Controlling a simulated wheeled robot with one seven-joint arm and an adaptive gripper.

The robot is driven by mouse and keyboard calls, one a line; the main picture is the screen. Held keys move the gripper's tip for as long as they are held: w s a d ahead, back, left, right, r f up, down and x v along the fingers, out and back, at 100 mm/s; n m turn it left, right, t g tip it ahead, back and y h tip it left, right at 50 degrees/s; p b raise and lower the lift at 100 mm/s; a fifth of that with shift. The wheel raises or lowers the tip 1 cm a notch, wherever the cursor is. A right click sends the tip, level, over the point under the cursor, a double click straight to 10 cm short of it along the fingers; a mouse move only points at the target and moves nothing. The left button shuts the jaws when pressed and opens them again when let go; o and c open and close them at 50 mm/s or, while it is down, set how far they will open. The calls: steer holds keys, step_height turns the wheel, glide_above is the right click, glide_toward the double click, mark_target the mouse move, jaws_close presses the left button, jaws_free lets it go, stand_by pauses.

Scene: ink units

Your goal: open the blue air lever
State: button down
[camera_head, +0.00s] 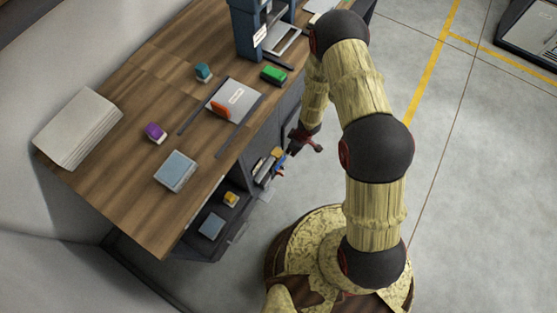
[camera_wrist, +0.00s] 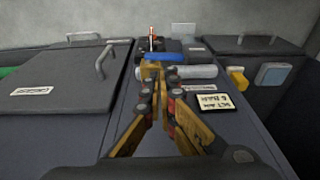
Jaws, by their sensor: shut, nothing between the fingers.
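The blue air lever (camera_wrist: 163,57) lies crosswise just beyond my fingertips in the wrist view, above a pale grey cylinder (camera_wrist: 195,72). In the head view a small blue piece (camera_head: 281,166) shows at the cabinet front, below my gripper; it is too small to make out its shape. My gripper (camera_wrist: 157,82) is shut and empty, with its yellow-brown fingers pointing toward the lever. In the head view my gripper (camera_head: 305,143) hangs beside the bench's right edge. I cannot tell whether the tips touch the lever's fittings. They hide part of what lies under it.
Dark cabinet panels with handles flank the lever, left (camera_wrist: 65,82) and right (camera_wrist: 255,45). A label plate (camera_wrist: 208,101), a yellow block (camera_wrist: 237,78) and a blue-grey box (camera_wrist: 273,74) sit at the right. The wooden bench (camera_head: 130,195) bears several objects.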

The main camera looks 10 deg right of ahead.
steer(key=a+y, duration=0.1)
steer(key=a, duration=0.1)
steer(key=b, duration=0.6)
glide_above(278, 161)
steer(key=s, duration=0.2)
step_height(278, 161, down, 12)
steer(key=shift+s+r, duration=0.1)
steer(key=shift+s+f, duration=0.1)
steer(key=shift+f, duration=0.45)
steer(key=shift+f, duration=0.25)
steer(key=shift+s+a+f, duration=0.3)
steer(key=shift+s+f, duration=0.1)
steer(key=shift+f, duration=0.2)
steer(key=shift+r+p, duration=0.15)
steer(key=shift+p, duration=0.15)
